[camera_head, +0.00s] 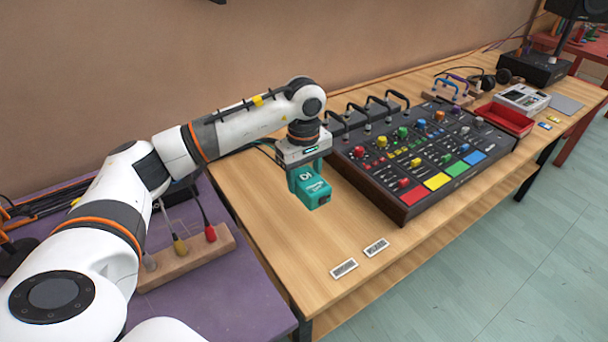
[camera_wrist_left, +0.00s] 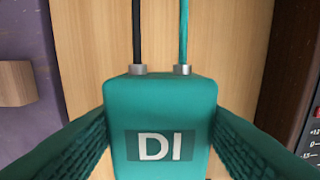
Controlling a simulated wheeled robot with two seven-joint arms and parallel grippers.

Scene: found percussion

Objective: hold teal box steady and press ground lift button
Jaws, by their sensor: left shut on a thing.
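The teal box (camera_head: 313,192) is at the left part of the wooden table in the head view, left of the mixer. In the left wrist view the teal box (camera_wrist_left: 160,130) fills the lower middle and shows a "DI" label, with a black and a teal cable plugged into its far end. My left gripper (camera_head: 308,178) comes down from above and is shut on the box, one finger along each side. Whether the box touches the table is hard to tell. I cannot make out a ground lift button. My right gripper is in neither view.
A black mixer (camera_head: 420,150) with colored knobs and pads stands just right of the box. Two small label plates (camera_head: 344,268) lie near the table's front edge. A purple table (camera_head: 240,290) with a wooden block (camera_head: 190,258) holding plugs is at left. Bare wood lies in front of the box.

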